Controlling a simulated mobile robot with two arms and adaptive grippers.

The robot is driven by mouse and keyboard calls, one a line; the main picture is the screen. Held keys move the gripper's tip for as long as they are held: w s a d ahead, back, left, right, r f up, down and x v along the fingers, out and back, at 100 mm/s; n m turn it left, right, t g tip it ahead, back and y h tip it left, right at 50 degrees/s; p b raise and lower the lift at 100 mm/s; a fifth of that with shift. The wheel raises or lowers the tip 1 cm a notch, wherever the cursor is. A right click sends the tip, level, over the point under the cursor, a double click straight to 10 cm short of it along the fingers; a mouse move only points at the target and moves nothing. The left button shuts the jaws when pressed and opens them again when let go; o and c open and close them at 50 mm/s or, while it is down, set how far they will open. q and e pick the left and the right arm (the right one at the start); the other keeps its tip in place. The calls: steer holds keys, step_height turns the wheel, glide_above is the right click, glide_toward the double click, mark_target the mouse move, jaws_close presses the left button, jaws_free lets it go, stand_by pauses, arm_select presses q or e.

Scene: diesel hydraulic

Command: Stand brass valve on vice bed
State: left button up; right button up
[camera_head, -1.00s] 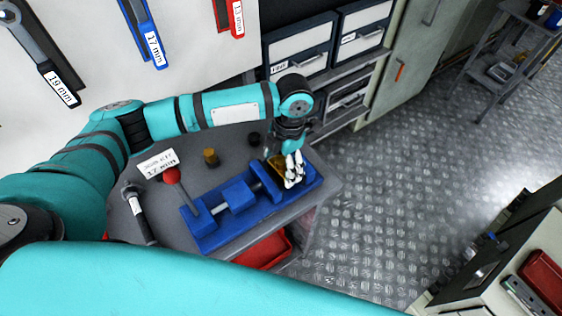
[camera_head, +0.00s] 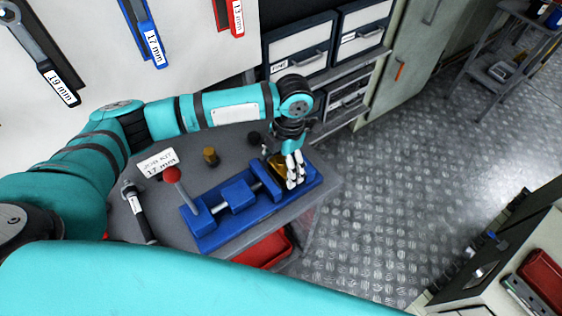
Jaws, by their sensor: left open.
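The blue vice (camera_head: 238,196) lies on the grey bench, with its red-knobbed handle at the left end. A brass-coloured piece, seemingly the brass valve (camera_head: 277,166), is at the right end of the vice bed, partly hidden by my gripper. Whether it stands upright or tilts I cannot tell. My left gripper (camera_head: 294,182) points down over this end of the vice, its pale fingers open beside the brass piece. My right gripper is not in view.
A small brass cylinder (camera_head: 210,156), a dark knob (camera_head: 253,138), a "JOB KIT 17 mm" card (camera_head: 157,162) and a wrench-like tool (camera_head: 138,212) are on the bench. A red bin (camera_head: 262,249) sits below its front edge. Drawers stand behind; open floor lies right.

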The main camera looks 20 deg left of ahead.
arm_select(q)
steer(key=shift+r, duration=0.2)
steer(key=shift+r+p, duration=2.35)
steer(key=shift+p, duration=0.05)
steer(key=shift+o, duration=0.9)
step_height(320, 180, up, 12)
steer(key=w+d, duration=0.1)
steer(key=shift+w, duration=0.25)
steer(key=shift+f, duration=0.1)
